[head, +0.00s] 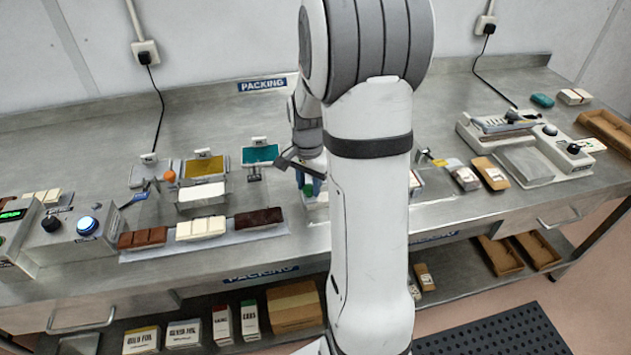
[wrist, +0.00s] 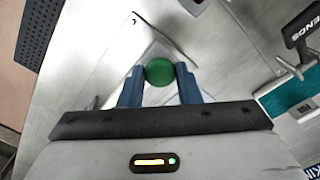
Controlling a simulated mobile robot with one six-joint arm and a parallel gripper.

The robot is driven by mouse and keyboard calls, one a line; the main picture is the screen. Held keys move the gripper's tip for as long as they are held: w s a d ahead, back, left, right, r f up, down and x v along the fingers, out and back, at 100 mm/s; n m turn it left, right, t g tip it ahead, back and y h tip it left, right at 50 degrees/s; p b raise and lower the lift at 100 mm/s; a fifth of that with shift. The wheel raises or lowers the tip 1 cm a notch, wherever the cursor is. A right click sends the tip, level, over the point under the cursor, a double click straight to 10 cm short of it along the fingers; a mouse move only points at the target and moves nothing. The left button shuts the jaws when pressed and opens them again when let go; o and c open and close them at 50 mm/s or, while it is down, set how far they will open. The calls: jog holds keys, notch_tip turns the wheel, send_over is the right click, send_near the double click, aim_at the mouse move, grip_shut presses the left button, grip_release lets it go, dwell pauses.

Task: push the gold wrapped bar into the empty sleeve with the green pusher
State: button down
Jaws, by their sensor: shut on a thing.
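My gripper (wrist: 160,88) has its two blue fingers closed on the green pusher (wrist: 159,71), whose round green top shows between the fingertips in the wrist view. In the head view my gripper (head: 314,184) is low over the bench, partly behind my arm, with the green pusher (head: 308,190) at its tips. I cannot make out the gold wrapped bar or the empty sleeve in either view; my arm covers part of the bench there.
Left of my gripper stand a gold foil sheet (head: 203,167), a teal sheet (head: 261,154) and chocolate bars on a pale mat (head: 215,241). Right of my arm lie wrapped packs (head: 490,172) and a sealing machine (head: 527,146). Bare bench shows along the back.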

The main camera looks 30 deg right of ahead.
aim_at(308, 188)
jog(key=shift+a, duration=0.15)
jog(key=c, duration=1.4)
grip_release()
jog(key=shift+c, duration=0.2)
jog(key=shift+o, duration=0.8)
jog(key=shift+a, duration=0.2)
jog(key=shift+o, duration=1.1)
jog(key=shift+s+d, duration=0.1)
jog(key=shift+d, duration=0.1)
notch_tip(308, 188, up, 7)
jog(key=shift+r+b, duration=0.2)
jog(key=shift+b, duration=0.2)
jog(key=shift+r, duration=0.25)
